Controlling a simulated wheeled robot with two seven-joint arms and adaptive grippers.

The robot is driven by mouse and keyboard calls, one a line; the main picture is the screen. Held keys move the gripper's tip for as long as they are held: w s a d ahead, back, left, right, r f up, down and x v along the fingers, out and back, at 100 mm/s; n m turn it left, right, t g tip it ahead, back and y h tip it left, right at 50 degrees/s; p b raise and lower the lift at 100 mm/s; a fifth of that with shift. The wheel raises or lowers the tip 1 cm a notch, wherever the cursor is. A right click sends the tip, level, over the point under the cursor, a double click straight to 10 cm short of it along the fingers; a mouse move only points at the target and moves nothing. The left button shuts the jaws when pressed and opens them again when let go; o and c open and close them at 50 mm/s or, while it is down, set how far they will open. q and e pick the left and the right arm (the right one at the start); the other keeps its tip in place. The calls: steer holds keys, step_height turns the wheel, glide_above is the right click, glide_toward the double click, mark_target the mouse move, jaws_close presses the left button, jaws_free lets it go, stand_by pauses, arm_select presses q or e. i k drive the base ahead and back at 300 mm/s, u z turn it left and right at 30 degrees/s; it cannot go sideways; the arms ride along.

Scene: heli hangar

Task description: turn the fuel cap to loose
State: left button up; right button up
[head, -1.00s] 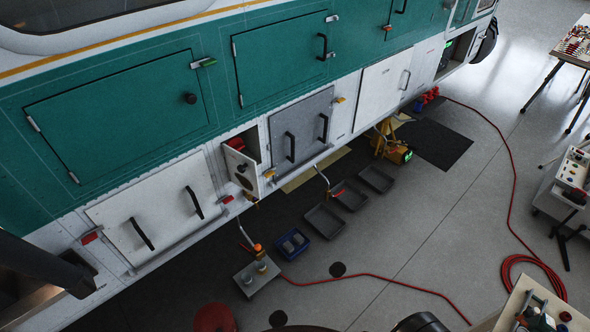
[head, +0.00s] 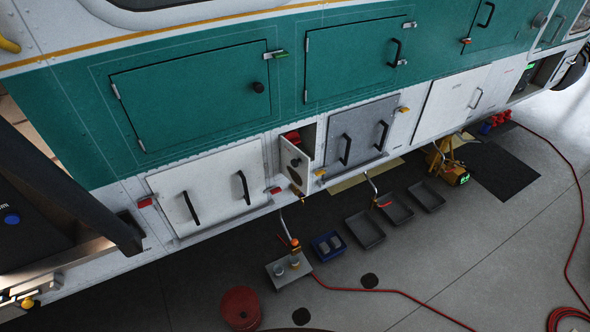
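A red round part (head: 292,137), which may be the fuel cap, shows inside a small open bay in the white lower side of the helicopter (head: 190,90). The bay's small white door (head: 295,163) hangs open and covers part of the opening. The red part is small and partly hidden, so I cannot tell its turn position. Neither of my grippers can be made out in the head view.
Below the bay, a grey box with round cans (head: 280,278), a blue bin (head: 328,244) and grey trays (head: 364,230) stand on the floor. A yellow jack (head: 446,163) stands at right.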

mark_target(293, 136)
steer(key=z, duration=1.2)
steer(key=i, duration=0.8)
steer(key=u, duration=1)
